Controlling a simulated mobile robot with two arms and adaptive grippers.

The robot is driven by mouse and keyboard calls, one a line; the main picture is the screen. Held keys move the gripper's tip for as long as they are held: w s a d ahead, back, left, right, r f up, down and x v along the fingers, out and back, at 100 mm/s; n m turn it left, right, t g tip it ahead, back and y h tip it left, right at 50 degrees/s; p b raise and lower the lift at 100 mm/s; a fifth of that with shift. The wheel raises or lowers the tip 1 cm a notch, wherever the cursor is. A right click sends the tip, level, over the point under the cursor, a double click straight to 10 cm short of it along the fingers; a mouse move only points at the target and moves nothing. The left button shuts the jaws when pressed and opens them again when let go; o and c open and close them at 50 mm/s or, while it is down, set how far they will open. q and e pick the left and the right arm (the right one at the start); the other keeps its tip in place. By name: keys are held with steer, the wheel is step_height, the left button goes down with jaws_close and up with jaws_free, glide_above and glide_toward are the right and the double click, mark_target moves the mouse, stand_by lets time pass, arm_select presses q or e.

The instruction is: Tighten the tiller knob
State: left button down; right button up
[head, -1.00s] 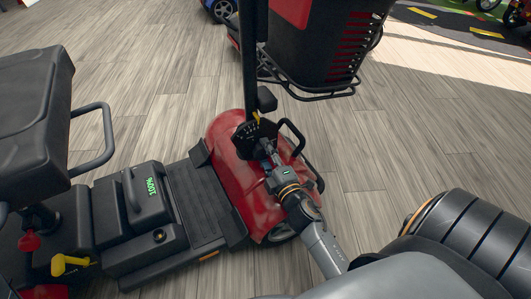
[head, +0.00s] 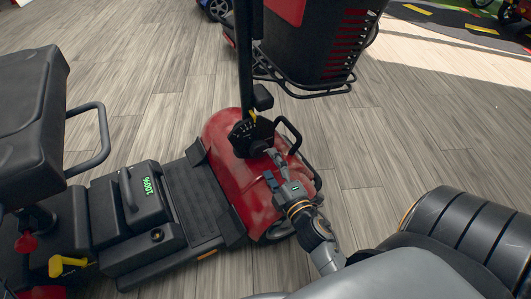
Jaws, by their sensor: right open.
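The tiller knob (head: 259,148) is a small dark knob at the base of the tiller post (head: 245,60), above the red front cowl (head: 228,168) of the scooter. My right gripper (head: 272,156) reaches in from the lower right, with its fingertips at or very close to the knob. Its jaws are open. Whether the fingertips touch the knob is too small to tell. A yellow lever (head: 252,117) sits on the post just above a dark dial plate with white marks (head: 242,128). My left gripper is not in view.
A black looped bar (head: 292,130) stands just right of the knob. The black basket (head: 318,45) hangs above and right. The battery box (head: 140,205) and seat (head: 30,125) are at left. Open wooden floor (head: 410,140) lies to the right.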

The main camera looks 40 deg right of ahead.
steer(key=shift+s+a, duration=0.15)
steer(key=shift+s, duration=0.7)
